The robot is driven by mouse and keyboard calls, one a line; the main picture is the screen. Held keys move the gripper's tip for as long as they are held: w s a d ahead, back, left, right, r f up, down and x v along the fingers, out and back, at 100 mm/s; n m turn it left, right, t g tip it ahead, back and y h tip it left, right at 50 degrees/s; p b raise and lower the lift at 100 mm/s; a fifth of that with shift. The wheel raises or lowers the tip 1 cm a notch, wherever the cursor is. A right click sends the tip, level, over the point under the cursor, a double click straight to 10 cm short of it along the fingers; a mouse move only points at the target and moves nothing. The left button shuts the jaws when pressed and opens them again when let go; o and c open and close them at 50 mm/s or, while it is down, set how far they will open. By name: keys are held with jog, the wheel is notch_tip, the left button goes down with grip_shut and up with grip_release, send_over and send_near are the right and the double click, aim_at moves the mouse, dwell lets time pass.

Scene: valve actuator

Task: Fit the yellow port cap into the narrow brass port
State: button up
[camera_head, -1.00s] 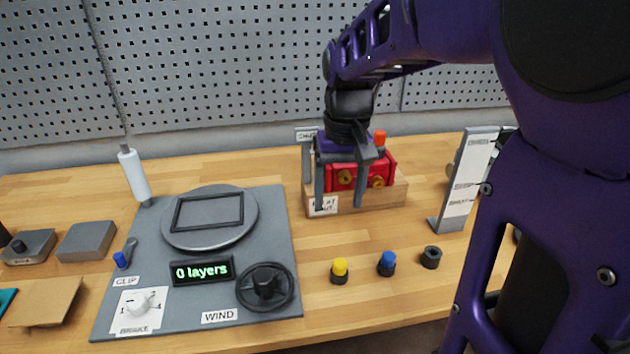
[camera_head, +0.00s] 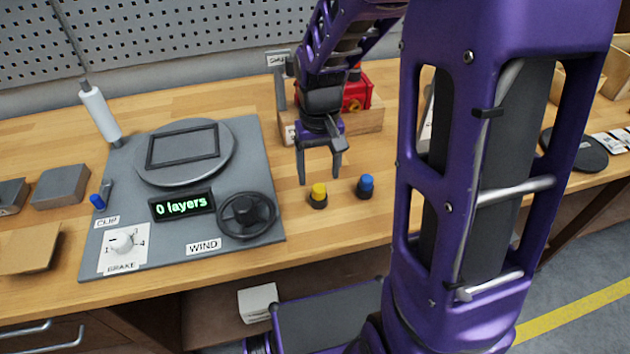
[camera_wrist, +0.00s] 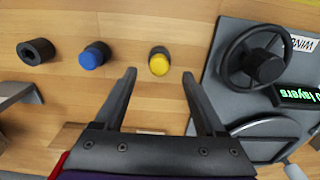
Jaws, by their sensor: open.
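The yellow port cap (camera_head: 319,192), with a dark base, stands upright on the wooden bench to the right of the wind handwheel. It also shows in the wrist view (camera_wrist: 159,63), ahead of and between my open fingers. My gripper (camera_head: 320,182) is open and empty, pointing down just behind the cap and apart from it; it also shows in the wrist view (camera_wrist: 163,90). The red valve body (camera_head: 357,92) sits on a wooden block at the back, partly covered by my arm.
The blue cap (camera_head: 365,186) stands close to the right of the yellow one. A black ring-shaped piece (camera_wrist: 36,52) lies beyond it. The grey winding panel (camera_head: 262,160) with its handwheel (camera_head: 247,214) is to the left. The bench between cap and valve block is clear apart from my gripper.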

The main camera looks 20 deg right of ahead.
aim_at(319, 187)
jog(key=f, duration=0.5)
jog(key=shift+w, duration=0.2)
jog(key=shift+c, duration=0.3)
grip_shut()
